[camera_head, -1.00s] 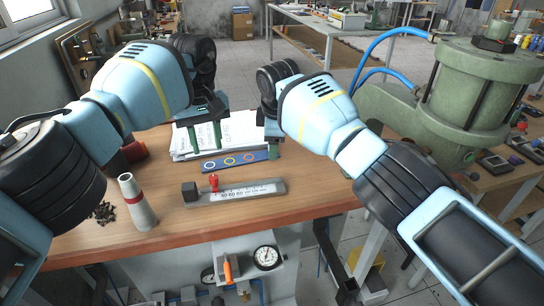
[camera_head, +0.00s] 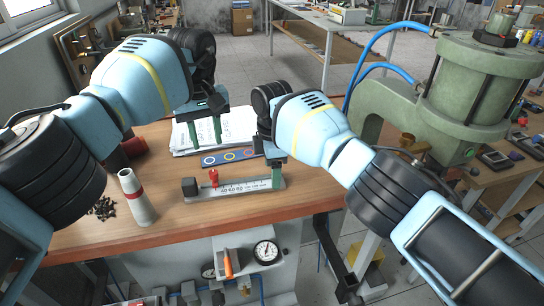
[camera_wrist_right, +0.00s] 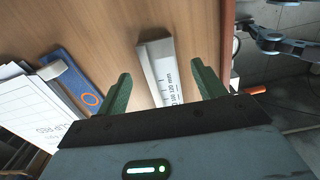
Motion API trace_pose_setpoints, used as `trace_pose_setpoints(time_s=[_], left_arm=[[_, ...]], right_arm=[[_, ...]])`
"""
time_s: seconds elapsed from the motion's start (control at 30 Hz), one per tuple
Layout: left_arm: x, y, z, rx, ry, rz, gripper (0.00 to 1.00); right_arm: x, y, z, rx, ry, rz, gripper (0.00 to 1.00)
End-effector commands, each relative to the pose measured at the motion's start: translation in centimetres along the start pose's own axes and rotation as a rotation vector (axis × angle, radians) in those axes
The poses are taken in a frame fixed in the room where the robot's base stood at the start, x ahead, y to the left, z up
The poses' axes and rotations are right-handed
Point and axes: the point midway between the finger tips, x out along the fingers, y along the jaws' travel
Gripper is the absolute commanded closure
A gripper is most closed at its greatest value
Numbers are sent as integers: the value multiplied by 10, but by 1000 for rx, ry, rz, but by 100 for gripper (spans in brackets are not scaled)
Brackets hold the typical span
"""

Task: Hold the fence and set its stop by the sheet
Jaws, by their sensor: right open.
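The fence is a grey metal bar with a printed scale (camera_head: 240,192), lying on the bench with a dark block at its left end. Its stop with a red knob (camera_head: 214,178) sits near that left end. White printed sheets (camera_head: 182,139) lie behind it. My right gripper (camera_head: 277,178) is low over the fence's right end. In the right wrist view its green fingers are apart, with the bar (camera_wrist_right: 160,65) between them and no visible grip. My left gripper (camera_head: 207,132) is open and empty above the sheets.
A blue strip with coloured rings (camera_head: 214,160) lies between sheets and fence. A grey cone with a red band (camera_head: 133,198) and dark small parts (camera_head: 104,210) are at the left. A green press (camera_head: 465,95) stands at the right.

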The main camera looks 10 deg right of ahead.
Motion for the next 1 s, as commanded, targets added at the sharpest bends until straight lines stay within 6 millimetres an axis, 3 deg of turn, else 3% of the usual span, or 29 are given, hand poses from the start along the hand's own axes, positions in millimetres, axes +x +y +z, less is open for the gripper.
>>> trace_pose_setpoints(time_s=[0.23,0.6,1.0], left_arm=[[0,0,0,0,0,0,64],[0,0,0,0,0,0,64],[0,0,0,0,0,0,64]], right_arm=[[24,0,-1,0,0,0,31],[28,0,0,0,1,1,32],[28,0,0,0,0,2,83]])
